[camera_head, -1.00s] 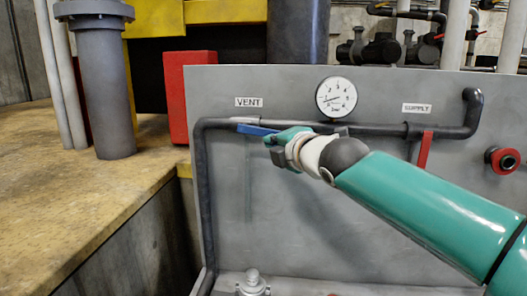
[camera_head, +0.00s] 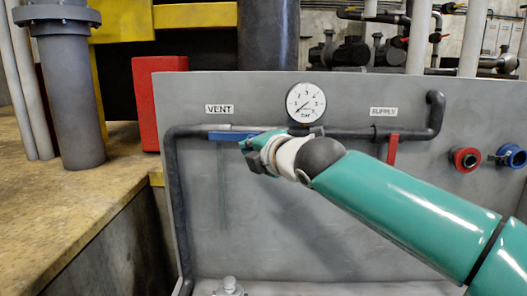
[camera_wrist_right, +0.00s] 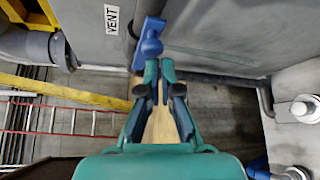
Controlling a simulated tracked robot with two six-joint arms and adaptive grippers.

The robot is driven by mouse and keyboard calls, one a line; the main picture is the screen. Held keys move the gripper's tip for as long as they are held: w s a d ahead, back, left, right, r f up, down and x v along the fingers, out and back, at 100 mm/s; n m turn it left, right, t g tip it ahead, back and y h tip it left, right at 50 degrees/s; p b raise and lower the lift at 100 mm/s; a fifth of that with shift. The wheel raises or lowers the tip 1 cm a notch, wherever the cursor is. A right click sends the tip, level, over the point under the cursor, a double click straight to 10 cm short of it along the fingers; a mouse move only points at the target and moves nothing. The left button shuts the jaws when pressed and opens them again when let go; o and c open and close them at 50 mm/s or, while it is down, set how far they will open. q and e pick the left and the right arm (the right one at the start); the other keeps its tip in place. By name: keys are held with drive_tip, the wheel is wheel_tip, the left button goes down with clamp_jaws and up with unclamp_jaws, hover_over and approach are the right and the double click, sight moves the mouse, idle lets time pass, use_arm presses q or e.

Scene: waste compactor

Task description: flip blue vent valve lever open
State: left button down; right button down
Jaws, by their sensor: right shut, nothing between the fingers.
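The blue vent valve lever (camera_head: 230,135) lies about level along the dark pipe, under the VENT label (camera_head: 219,109). Its right end is partly hidden by my right gripper. My right gripper (camera_head: 252,152) is shut and empty, just right of and below the lever in the head view. In the right wrist view, the blue lever (camera_wrist_right: 151,40) stands just beyond the gripper's fingertips (camera_wrist_right: 160,68). Whether the fingertips touch it I cannot tell. My left gripper is in neither view.
A pressure gauge (camera_head: 306,103) sits above the pipe (camera_head: 352,133) on the grey panel (camera_head: 300,240). A red supply lever (camera_head: 392,148) hangs to the right, with red (camera_head: 465,159) and blue (camera_head: 511,157) fittings beyond. A red block (camera_head: 157,105) stands at left.

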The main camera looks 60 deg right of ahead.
drive_tip(key=v, duration=1)
drive_tip(key=shift+s+a, duration=0.2)
drive_tip(key=shift+a, duration=0.1)
